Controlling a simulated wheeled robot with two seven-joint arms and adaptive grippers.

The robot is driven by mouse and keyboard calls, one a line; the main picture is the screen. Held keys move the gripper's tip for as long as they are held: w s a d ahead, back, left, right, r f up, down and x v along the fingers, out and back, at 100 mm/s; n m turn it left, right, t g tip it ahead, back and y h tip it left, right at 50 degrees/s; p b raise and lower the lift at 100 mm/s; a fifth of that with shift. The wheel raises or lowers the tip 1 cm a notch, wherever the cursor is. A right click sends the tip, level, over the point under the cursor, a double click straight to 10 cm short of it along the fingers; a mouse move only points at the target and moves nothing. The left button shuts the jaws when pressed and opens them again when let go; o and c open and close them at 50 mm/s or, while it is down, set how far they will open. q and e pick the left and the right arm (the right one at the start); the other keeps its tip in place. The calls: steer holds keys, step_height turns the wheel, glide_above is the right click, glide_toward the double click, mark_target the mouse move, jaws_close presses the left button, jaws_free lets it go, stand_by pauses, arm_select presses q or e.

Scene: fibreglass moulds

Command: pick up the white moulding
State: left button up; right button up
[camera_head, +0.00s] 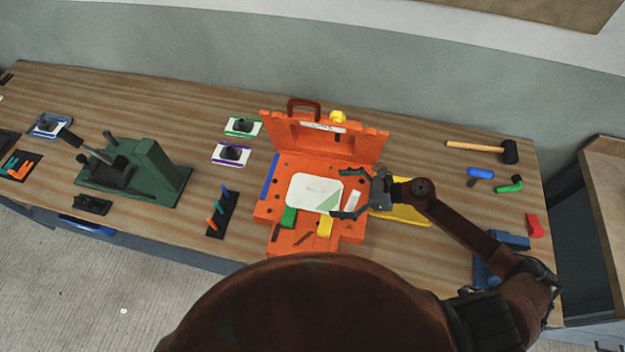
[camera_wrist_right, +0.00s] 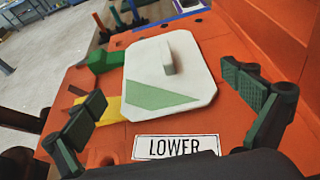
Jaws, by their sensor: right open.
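The white moulding (camera_head: 312,188) is a flat plate with cut corners and a green triangle on one corner. It lies in the open orange mould (camera_head: 262,211). In the right wrist view the moulding (camera_wrist_right: 195,75) shows a raised white block on its top. My right gripper (camera_head: 347,194) is open at the moulding's right side. In the wrist view its fingers (camera_wrist_right: 165,103) are spread wide with nothing between the pads, one toward each side of the plate's near end. I cannot tell its height above the plate. My left gripper is not in view.
The mould's raised orange lid (camera_head: 320,137) stands behind the moulding. Green (camera_head: 289,217) and yellow (camera_head: 324,227) clamps sit at its front edge. A green press (camera_head: 150,165) stands left; a mallet (camera_head: 480,148) lies right.

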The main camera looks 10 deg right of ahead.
mark_target(309, 191)
steer(key=shift+w+a, duration=0.2)
steer(key=shift+a, duration=0.1)
steer(key=x, duration=0.2)
steer(key=shift+w+a+p, duration=0.1)
steer(key=shift+a+p, duration=0.15)
steer(key=shift+p, duration=0.15)
steer(key=p+x, duration=0.1)
steer(key=x, duration=0.3)
steer(key=shift+w+a, duration=0.1)
steer(key=shift+w, duration=0.05)
steer(key=shift+a+f, duration=0.15)
steer(key=shift+f, duration=0.05)
steer(key=shift+c, duration=0.4)
steer(key=c, duration=0.9)
